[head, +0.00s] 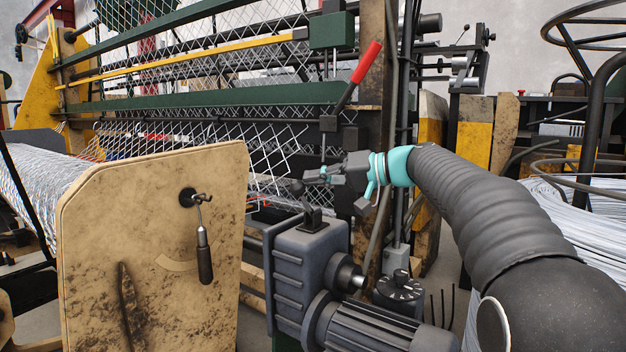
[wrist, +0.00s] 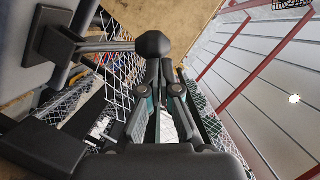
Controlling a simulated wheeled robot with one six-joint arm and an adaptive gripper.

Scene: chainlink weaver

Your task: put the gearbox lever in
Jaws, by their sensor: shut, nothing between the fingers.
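The gearbox lever, a short dark rod with a round black knob (head: 297,187), stands tilted to the left on top of the grey gearbox (head: 300,260). In the wrist view its knob (wrist: 153,44) is just beyond my fingertips, and its rod runs left to a square base (wrist: 52,45). My gripper (head: 314,176) is beside and slightly above the knob in the head view. Its fingers (wrist: 160,72) are together and hold nothing. Whether the fingertips touch the knob, I cannot tell.
A tan stained panel (head: 150,230) with a hanging crank handle (head: 204,255) stands left of the gearbox. A red-handled lever (head: 367,62) rises behind my gripper. Wire mesh (head: 270,145) is behind. A motor (head: 375,328) and a dark dial (head: 400,284) sit in front right.

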